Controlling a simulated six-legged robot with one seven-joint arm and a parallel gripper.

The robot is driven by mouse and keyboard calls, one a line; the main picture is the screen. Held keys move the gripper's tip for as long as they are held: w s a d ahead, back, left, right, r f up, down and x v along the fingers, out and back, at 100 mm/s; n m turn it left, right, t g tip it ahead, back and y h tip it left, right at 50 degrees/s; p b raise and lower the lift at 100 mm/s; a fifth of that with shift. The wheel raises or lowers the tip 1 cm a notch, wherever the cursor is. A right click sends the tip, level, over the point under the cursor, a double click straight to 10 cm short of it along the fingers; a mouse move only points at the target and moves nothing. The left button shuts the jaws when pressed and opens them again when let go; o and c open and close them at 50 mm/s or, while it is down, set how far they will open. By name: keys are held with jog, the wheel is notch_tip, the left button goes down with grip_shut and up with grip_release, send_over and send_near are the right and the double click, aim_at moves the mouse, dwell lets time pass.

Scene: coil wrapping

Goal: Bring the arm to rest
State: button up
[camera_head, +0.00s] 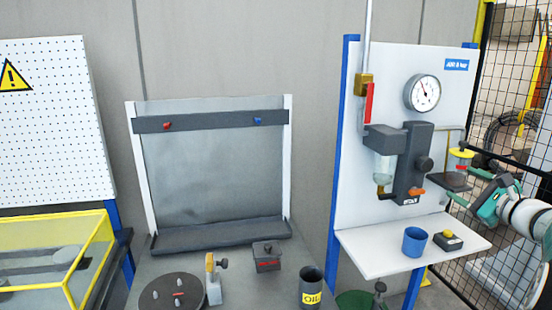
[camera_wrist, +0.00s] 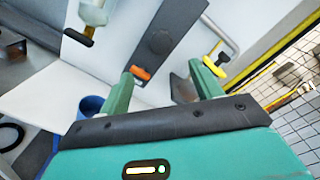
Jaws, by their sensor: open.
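My arm reaches in from the right edge of the head view, in front of the wire fence. My teal and dark gripper (camera_head: 476,188) is beside the right edge of the white gauge panel (camera_head: 354,190), above the level of its shelf. In the wrist view my gripper (camera_wrist: 162,78) has its two green fingers wide apart with nothing held between them. An orange lever (camera_wrist: 140,73) on the panel's dark unit shows behind the left finger. A yellow-handled part (camera_wrist: 214,66) shows just beyond the right finger. I cannot tell whether the fingers touch anything.
An oil can (camera_head: 311,288) and a dark disc (camera_head: 172,294) are on the bench. The wire fence (camera_head: 505,85) stands behind my arm.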

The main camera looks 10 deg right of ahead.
jog(key=s+a+f+n+g+y, duration=0.1)
jog(key=a+f+n+g, duration=0.2)
jog(key=a, duration=0.8)
jog(key=s+a+f+n+g+y, duration=0.1)
jog(key=a+n+g+y, duration=0.3)
jog(key=a, duration=0.7)
jog(key=a+f+n+g+h, duration=0.15)
jog(key=a+n, duration=0.35)
jog(key=a, duration=0.6)
jog(key=s+a+f+n+g+h, duration=0.2)
jog(key=s+a+f+n, duration=0.2)
jog(key=s+n, duration=0.3)
jog(key=s+a+f+n+g+h, duration=0.1)
jog(key=s+a+f+n, duration=0.3)
jog(key=s, duration=0.7)
jog(key=a+n+h, duration=0.1)
jog(key=a+n, duration=0.1)
jog(key=a, duration=0.1)
jog(key=shift+s+f+n+g, duration=0.25)
jog(key=shift+s+n+g, duration=0.1)
jog(key=shift+n, duration=0.05)
jog(key=shift+h, duration=0.25)
